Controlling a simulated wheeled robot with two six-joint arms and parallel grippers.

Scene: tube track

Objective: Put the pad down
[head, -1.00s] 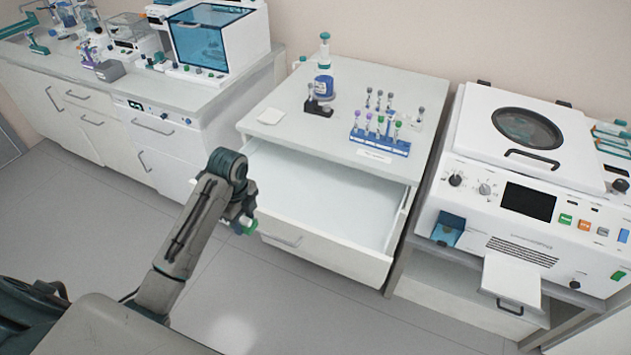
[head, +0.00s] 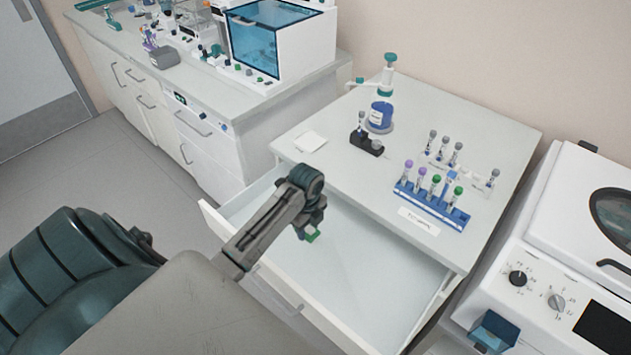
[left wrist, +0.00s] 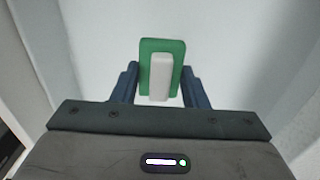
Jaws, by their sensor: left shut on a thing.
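The pad is green with a pale grey block on it, and it shows in the left wrist view (left wrist: 174,52). My left gripper (left wrist: 160,88) is shut on the pad, one dark finger on each side of the pale block. In the head view my left gripper (head: 311,226) is over the open drawer (head: 365,275), with the green edge of the pad (head: 313,237) just below it. The pale drawer floor fills the background in the left wrist view. I cannot tell how high the pad is above it. My right gripper is not in view.
On the counter (head: 400,110) above the drawer stand a blue tube rack (head: 432,203), a blue-labelled bottle (head: 380,115), a dark holder (head: 366,143) and a white square (head: 310,141). A white machine (head: 540,250) is at the right. The drawer looks otherwise empty.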

